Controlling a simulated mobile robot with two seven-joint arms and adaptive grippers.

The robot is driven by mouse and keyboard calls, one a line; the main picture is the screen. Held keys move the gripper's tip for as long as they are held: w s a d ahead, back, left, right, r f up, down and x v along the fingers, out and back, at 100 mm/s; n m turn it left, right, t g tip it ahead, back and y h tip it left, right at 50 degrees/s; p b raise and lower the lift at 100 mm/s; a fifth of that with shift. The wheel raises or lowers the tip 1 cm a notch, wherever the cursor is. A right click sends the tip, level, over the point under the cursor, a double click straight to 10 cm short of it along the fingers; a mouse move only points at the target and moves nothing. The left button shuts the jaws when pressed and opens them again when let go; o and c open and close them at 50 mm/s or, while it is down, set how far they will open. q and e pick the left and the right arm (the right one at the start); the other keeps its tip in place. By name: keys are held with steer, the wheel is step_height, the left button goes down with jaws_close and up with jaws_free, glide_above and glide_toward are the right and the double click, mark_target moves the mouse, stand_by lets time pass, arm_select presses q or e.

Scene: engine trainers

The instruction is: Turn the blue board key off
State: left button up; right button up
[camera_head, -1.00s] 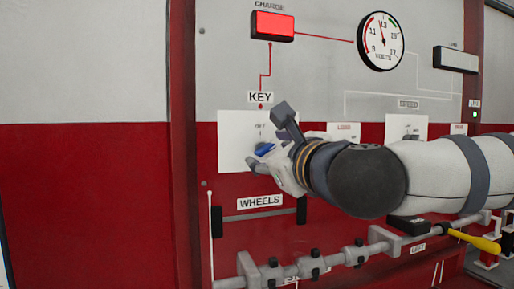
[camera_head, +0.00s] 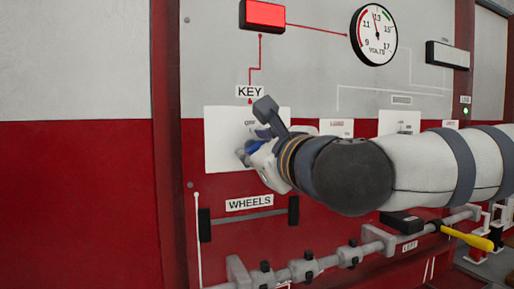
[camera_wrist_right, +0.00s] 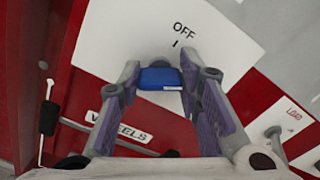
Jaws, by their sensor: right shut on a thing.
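The blue key (camera_wrist_right: 160,79) sits on a white plate (camera_wrist_right: 110,32) on the board, below an "OFF" label and a short tick mark in the right wrist view. My right gripper (camera_wrist_right: 160,88) is shut on the key, with one finger on each side of it. In the head view my right gripper (camera_head: 254,152) is at the white plate (camera_head: 220,140) under the "KEY" label, and it hides most of the key. The key's exact angle is hard to tell there. My left gripper is not in view.
A lit red charge lamp (camera_head: 262,15) and a volts gauge (camera_head: 374,35) are above. A "WHEELS" label (camera_head: 249,203) and a grey pipe (camera_head: 305,268) with a yellow handle (camera_head: 467,238) are below. More white plates (camera_head: 399,122) stand to the right.

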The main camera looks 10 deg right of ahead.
steer(key=n, duration=0.5)
steer(key=shift+n, duration=0.4)
steer(key=n, duration=0.5)
steer(key=shift+n, duration=0.3)
steer(key=shift+r+n, duration=0.1)
steer(key=shift+n, duration=0.2)
steer(key=o, duration=0.8)
steer(key=shift+c, duration=0.2)
steer(key=o, duration=0.4)
steer(key=shift+w, duration=0.15)
